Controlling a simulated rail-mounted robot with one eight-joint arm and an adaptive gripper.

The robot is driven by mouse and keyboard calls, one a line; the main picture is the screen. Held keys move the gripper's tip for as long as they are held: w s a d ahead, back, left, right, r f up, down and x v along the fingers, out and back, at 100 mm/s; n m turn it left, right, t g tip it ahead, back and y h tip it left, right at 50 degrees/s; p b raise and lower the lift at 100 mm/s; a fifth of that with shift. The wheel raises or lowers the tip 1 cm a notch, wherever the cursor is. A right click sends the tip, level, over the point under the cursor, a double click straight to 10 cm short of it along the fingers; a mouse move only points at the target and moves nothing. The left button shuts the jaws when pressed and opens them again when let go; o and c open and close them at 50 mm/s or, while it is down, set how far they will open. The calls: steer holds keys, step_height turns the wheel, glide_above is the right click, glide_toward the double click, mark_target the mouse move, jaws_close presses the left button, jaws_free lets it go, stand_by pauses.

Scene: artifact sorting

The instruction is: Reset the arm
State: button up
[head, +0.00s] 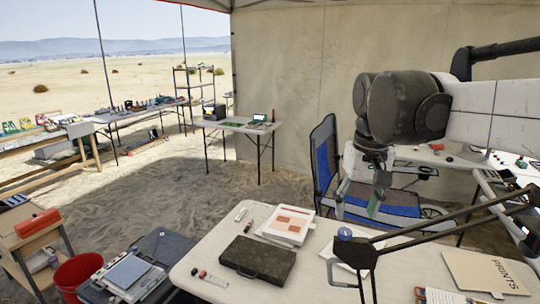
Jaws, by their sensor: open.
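My arm comes in from the right edge, with its dark rounded wrist above the front table (215,258). My gripper (361,203) hangs below the wrist, pointing down, in front of the blue folding chair (327,160). Its fingers are apart, and no object shows between them. The gripper is above and behind the table's far edge in the picture. A dark case (258,260) and white sheets with orange patches (288,224) lie on the table to the left of the gripper.
A black jointed bar (430,228) crosses the front right, near a PRINTS folder (485,272). A red bucket (78,272) and a dark crate (165,248) stand at lower left. Loaded tables stand behind. Open sandy floor (190,185) lies between.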

steer(key=s+f+t+b, duration=0.3)
steer(key=s+f, duration=0.4)
steer(key=f, duration=0.3)
steer(key=s+f+t+b, duration=0.2)
steer(key=s+f+b, duration=0.2)
steer(key=s+f, duration=0.3)
step_height(320, 180, down, 3)
steer(key=shift+r+t+b, duration=0.15)
steer(key=shift+t+b, duration=0.15)
steer(key=shift+t, duration=0.1)
